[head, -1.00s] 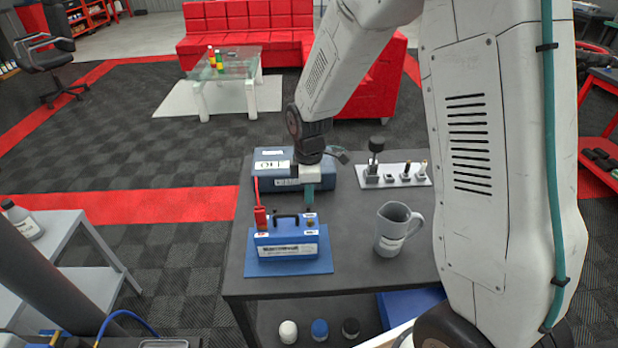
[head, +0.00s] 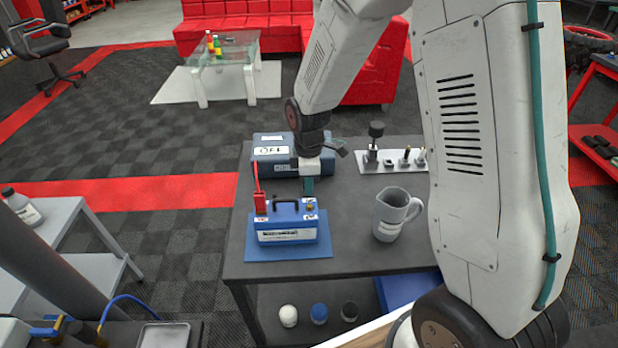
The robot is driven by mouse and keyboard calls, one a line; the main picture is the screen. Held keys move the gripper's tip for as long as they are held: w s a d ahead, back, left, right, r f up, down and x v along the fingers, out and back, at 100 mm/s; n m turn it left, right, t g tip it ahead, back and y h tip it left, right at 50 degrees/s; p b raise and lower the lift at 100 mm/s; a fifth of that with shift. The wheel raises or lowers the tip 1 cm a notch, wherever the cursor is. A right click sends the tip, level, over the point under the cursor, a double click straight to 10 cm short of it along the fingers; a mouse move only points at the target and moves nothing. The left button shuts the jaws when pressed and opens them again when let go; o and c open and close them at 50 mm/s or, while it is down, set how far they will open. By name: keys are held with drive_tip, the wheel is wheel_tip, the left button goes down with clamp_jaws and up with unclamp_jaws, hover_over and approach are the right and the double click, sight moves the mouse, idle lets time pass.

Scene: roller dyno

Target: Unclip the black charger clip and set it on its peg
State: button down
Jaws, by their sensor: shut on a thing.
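The blue battery (head: 286,236) stands on a blue mat (head: 257,253) on the dark table, with a black handle on top. A red clip (head: 260,203) sits upright on its left terminal, with a red lead rising from it. My gripper (head: 308,188) points down just above the battery's right terminal (head: 310,205), which shows a brassy colour. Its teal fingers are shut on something. The black charger clip cannot be made out apart from the fingers. The blue-grey charger box (head: 263,168), labelled OFF, stands behind the gripper. No peg for the clip can be made out.
A grey jug (head: 390,214) stands to the right of the battery. A pale rack (head: 372,167) with several small upright parts is at the back right. The table between the battery and jug is clear. Small jars (head: 319,314) are on the lower shelf.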

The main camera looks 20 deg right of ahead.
drive_tip(key=shift+f, duration=0.8)
idle(1.2)
idle(0.4)
drive_tip(key=c, duration=1.2)
unclamp_jaws()
drive_tip(key=shift+d+r, duration=0.1)
drive_tip(key=shift+r, duration=3.85)
